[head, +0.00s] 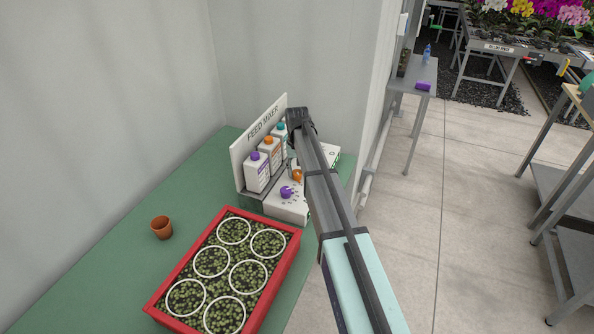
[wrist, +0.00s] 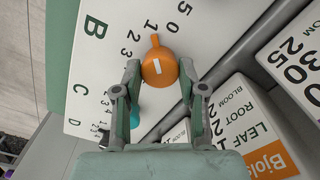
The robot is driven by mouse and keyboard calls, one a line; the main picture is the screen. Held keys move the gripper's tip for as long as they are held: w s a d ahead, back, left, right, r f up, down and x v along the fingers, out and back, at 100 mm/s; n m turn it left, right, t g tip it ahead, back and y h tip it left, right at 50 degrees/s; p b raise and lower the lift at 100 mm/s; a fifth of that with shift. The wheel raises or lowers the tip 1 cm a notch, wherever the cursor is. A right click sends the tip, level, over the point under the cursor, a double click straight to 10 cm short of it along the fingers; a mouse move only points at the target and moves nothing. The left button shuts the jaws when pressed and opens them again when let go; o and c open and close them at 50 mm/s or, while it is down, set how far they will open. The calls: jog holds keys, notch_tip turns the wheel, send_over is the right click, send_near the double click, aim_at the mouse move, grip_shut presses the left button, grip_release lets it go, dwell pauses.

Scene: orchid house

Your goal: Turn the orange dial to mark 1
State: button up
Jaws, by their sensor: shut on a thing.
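The orange dial (wrist: 158,69) sits on the white mixer panel (wrist: 105,50) in the wrist view. It has a short white line on top and a pointer tab. The tab points up in the picture, close to the printed 1. My gripper (wrist: 160,72) is shut on the dial, one finger on each side.
A purple dial (head: 287,191) sits on the panel nearby, and a teal dial (wrist: 135,115) shows behind my left finger. Bottles (head: 257,172) stand along the FEED MIXER board (head: 263,127). A red tray (head: 293,250) and a small pot (head: 161,228) stand on the green bench.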

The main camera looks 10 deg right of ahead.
aim_at(297, 172)
jog(key=o, duration=1.1)
jog(key=shift+o, duration=0.2)
notch_tip(297, 172, up, 12)
